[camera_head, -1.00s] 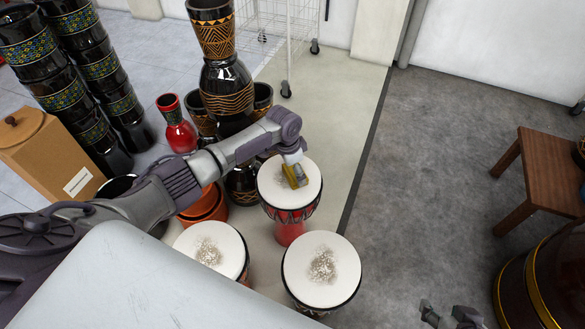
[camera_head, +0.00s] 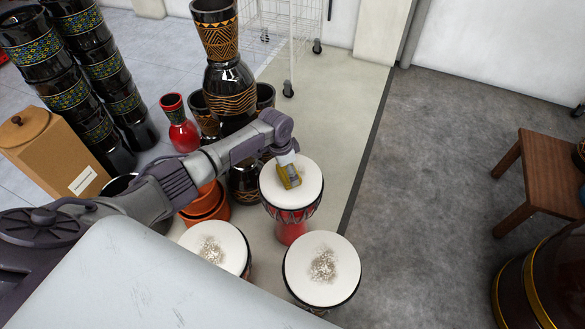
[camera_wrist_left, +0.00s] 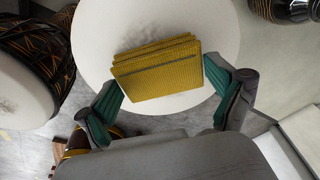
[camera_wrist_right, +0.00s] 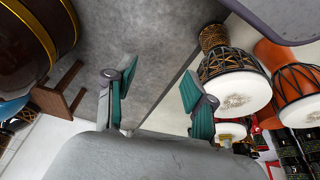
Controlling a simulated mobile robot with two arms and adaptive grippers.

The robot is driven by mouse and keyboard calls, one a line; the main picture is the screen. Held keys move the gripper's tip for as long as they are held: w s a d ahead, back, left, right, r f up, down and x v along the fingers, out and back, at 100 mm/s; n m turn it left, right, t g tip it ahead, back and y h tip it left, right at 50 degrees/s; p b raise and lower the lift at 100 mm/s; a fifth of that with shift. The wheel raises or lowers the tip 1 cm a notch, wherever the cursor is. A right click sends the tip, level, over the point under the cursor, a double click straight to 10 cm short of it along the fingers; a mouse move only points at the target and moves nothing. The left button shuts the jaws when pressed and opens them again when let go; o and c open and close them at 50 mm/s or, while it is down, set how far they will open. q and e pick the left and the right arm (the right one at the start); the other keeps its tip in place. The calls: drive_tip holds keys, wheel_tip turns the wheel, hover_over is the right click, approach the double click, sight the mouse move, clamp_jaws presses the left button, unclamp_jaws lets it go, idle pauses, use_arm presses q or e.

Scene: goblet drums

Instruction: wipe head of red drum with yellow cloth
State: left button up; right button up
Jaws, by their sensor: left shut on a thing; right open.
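The red drum (camera_head: 291,233) stands upright with its white head (camera_head: 309,188) facing up. My left gripper (camera_head: 287,165) is over this head, shut on the folded yellow cloth (camera_head: 291,179). In the left wrist view the ribbed yellow cloth (camera_wrist_left: 158,70) lies between the two fingers, over the white head (camera_wrist_left: 100,25). A faint grey smudge shows beside the cloth; the surface under the cloth is hidden. My right gripper (camera_wrist_right: 157,78) is open and empty in the right wrist view, away from the red drum. It is not in the head view.
Two drums with smudged white heads stand close in front, one left (camera_head: 190,238) and one right (camera_head: 345,285). A wooden stool (camera_head: 550,170) stands right; the grey floor between is clear.

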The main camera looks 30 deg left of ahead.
use_arm(q)
drive_tip(key=shift+s+a, duration=0.3)
drive_tip(key=shift+a, duration=0.25)
drive_tip(key=shift+w+a+f, duration=0.1)
drive_tip(key=shift+w+f, duration=0.05)
drive_tip(key=shift+w, duration=0.1)
drive_tip(key=shift+w+a+b, duration=0.15)
drive_tip(key=shift+w+b, duration=0.25)
drive_tip(key=shift+b, duration=0.15)
drive_tip(key=shift+w, duration=0.2)
drive_tip(key=shift+w+d+r, duration=0.15)
drive_tip(key=shift+w+d, duration=0.05)
drive_tip(key=shift+d, duration=0.35)
drive_tip(key=shift+w+d+r, duration=0.1)
drive_tip(key=shift+w+d, duration=0.1)
drive_tip(key=shift+d, duration=0.3)
drive_tip(key=shift+w+d, duration=0.3)
drive_tip(key=shift+d, duration=0.35)
drive_tip(key=shift+f, duration=0.1)
drive_tip(key=shift+s+a+p, duration=0.25)
drive_tip(key=shift+a+p, duration=0.05)
drive_tip(key=shift+a, duration=0.25)
drive_tip(key=shift+s+a+p, duration=0.25)
drive_tip(key=shift+a+p, duration=0.05)
drive_tip(key=shift+a, duration=0.25)
drive_tip(key=shift+s+a+f, duration=0.2)
drive_tip(key=shift+s+a, duration=0.15)
drive_tip(key=shift+a, duration=0.3)
use_arm(e)
drive_tip(key=shift+r, duration=0.35)
